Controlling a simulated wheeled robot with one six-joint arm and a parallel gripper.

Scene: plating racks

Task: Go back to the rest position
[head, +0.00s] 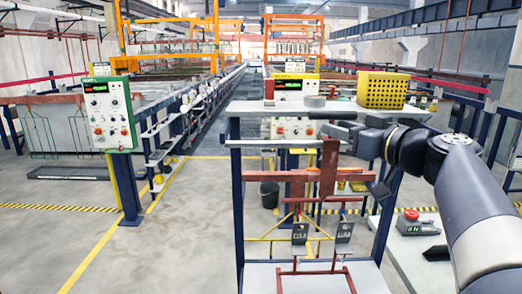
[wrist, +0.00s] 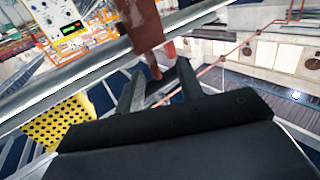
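My gripper (head: 338,130) is at the upper right of the stand in the head view, just beside the top of a red-brown rack's upright (head: 328,168). In the wrist view its two dark fingers (wrist: 158,88) are apart. A red-brown piece (wrist: 147,30) shows beyond and between the fingertips, narrower than the gap. I cannot tell whether a finger touches it. The rack hangs in the stand's front opening, with grey plates (head: 300,234) on its lower part.
The stand's grey top (head: 250,107) bears a yellow perforated box (head: 382,90) and a grey round piece (head: 315,101). A control box (head: 109,113) stands at left. A dark bucket (head: 269,194) is on the floor behind the stand. Open floor lies at left.

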